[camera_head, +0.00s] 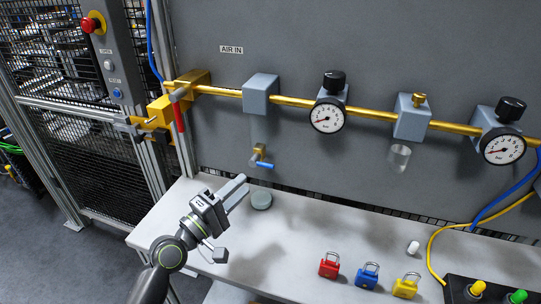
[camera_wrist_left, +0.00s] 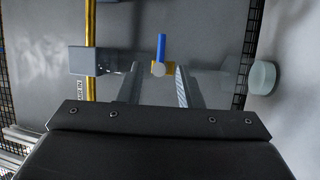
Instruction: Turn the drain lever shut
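The drain lever (camera_head: 265,165) is a small blue handle on a brass drain valve (camera_head: 258,151), below the left grey block on the yellow pipe. In the head view it points right, roughly along the pipe. My left gripper (camera_head: 244,188) is below and left of it, fingers apart and empty. In the left wrist view the blue lever (camera_wrist_left: 161,47) stands upright in the picture, ahead of the gap between my left fingertips (camera_wrist_left: 157,72). The lever looks apart from the fingers. My right gripper is out of view.
A round grey-green cup (camera_head: 261,201) stands on the white bench below the valve, close to my left fingers. A red-handled valve (camera_head: 179,112) is at the pipe's left end. Red (camera_head: 329,266), blue (camera_head: 367,276) and yellow (camera_head: 406,287) padlocks lie at the bench front.

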